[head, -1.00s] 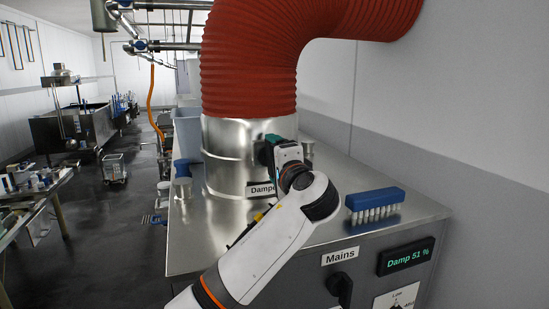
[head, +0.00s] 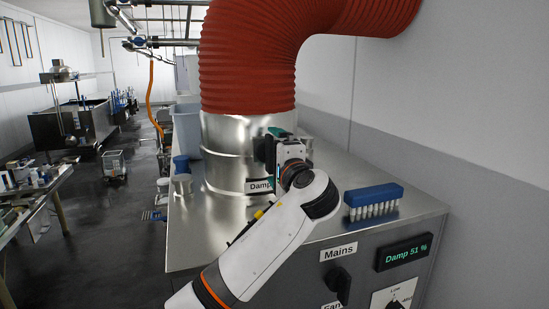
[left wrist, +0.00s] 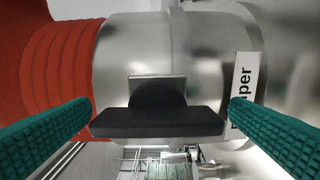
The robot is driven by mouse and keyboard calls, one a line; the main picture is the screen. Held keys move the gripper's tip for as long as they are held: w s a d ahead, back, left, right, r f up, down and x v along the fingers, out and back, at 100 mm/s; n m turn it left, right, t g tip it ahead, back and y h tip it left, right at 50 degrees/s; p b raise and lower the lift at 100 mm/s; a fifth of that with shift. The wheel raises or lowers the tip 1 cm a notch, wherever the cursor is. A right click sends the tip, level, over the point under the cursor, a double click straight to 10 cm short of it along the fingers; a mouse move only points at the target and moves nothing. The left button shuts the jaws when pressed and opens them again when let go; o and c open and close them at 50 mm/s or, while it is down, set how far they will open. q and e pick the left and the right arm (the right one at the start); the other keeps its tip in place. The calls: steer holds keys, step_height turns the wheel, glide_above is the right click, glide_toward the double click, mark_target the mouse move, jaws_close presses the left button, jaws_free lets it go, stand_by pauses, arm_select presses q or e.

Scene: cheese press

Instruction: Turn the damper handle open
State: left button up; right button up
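The damper handle (left wrist: 158,122) is a black bar on a round hub, mounted on the shiny metal duct (left wrist: 130,60). In the left wrist view the bar lies level across the picture. In the head view the handle (head: 260,149) shows as a dark shape on the duct (head: 226,150), partly hidden by my left gripper (head: 279,148). My left gripper (left wrist: 162,106) is open, its teal fingers wide apart, one near each end of the bar. Contact cannot be told. A "Damper" label (left wrist: 244,88) is beside the right finger. My right gripper is not in view.
A red ribbed hose (head: 250,65) rises from the duct. A blue rack of white-ended pieces (head: 373,196) stands on the metal top. The front panel has a "Mains" switch (head: 338,288) and a display (head: 404,253) reading "Damp 51 %". A wall (head: 430,110) is on the right.

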arm_select(q)
steer(key=shift+s, duration=0.1)
steer(key=b+v, duration=0.6)
steer(key=v, duration=0.6)
